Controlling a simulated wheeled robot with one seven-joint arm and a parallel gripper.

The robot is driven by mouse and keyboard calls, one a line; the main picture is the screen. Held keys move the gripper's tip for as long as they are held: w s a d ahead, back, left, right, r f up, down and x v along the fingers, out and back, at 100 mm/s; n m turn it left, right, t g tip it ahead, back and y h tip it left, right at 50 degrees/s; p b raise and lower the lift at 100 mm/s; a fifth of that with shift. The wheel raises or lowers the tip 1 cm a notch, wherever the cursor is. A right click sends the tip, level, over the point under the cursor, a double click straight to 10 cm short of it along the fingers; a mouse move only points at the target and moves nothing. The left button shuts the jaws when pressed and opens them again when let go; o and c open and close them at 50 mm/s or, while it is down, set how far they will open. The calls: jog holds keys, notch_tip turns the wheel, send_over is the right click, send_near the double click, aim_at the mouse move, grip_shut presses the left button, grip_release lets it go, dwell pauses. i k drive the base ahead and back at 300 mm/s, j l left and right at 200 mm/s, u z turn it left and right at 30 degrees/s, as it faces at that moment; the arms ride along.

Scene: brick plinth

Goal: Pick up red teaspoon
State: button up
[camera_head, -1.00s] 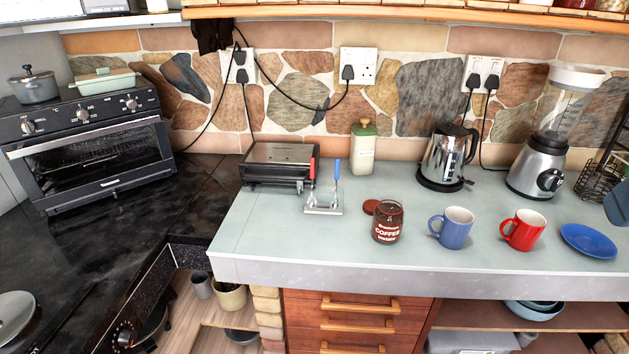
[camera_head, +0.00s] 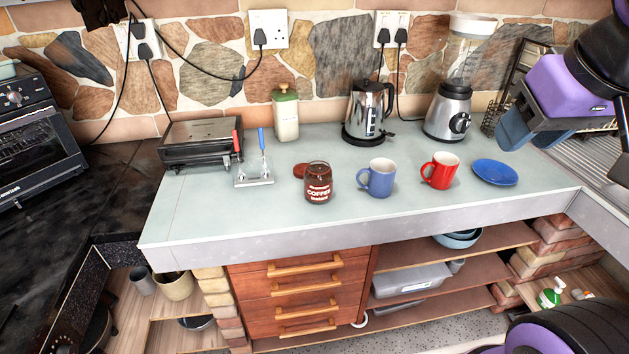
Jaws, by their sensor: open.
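The red teaspoon (camera_head: 237,141) shows as a red handle at the left of a small clear-and-silver holder (camera_head: 254,180) on the counter. A blue-handled teaspoon (camera_head: 262,139) stands close to its right. The spoon bowls are too small to make out clearly. My gripper (camera_head: 514,130), purple with blue fingers, is open at the upper right. It is in the air, above and right of the blue saucer, far to the right of the red teaspoon. No object shows between its fingers.
A grill press (camera_head: 198,143) stands just left of the spoons. A coffee jar (camera_head: 318,184), blue mug (camera_head: 379,178), red mug (camera_head: 440,170) and blue saucer (camera_head: 495,172) line the counter's front. A white canister (camera_head: 286,117), kettle (camera_head: 367,109) and blender (camera_head: 450,111) stand behind.

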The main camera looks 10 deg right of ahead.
aim_at(235, 135)
jog(key=i+j+u, duration=0.3)
jog(key=i+j, duration=0.15)
jog(key=j, duration=0.25)
jog(key=i+j+u, duration=0.25)
jog(key=i+j, duration=0.2)
jog(key=j, duration=0.2)
